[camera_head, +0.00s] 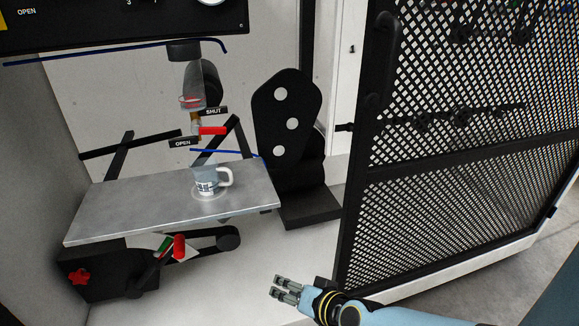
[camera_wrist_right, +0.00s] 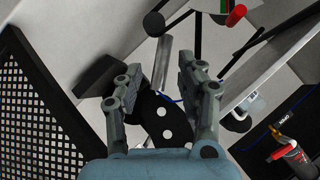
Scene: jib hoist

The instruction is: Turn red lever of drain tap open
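The red lever (camera_head: 213,130) of the drain tap sticks out to the right below the clear vessel (camera_head: 192,92), just under the SHUT label (camera_head: 213,111). The OPEN label (camera_head: 183,143) is lower left of it. In the right wrist view, a red part (camera_wrist_right: 278,154) near the OPEN label (camera_wrist_right: 282,122) shows at the lower right edge. My right gripper (camera_head: 277,288) is low and to the right of the tap, well apart from it. Its fingers (camera_wrist_right: 162,68) are spread with nothing between them. My left gripper is not in view.
A mesh door (camera_head: 450,190) stands open on the right. A red-handled lever (camera_head: 179,246) sits under the table.

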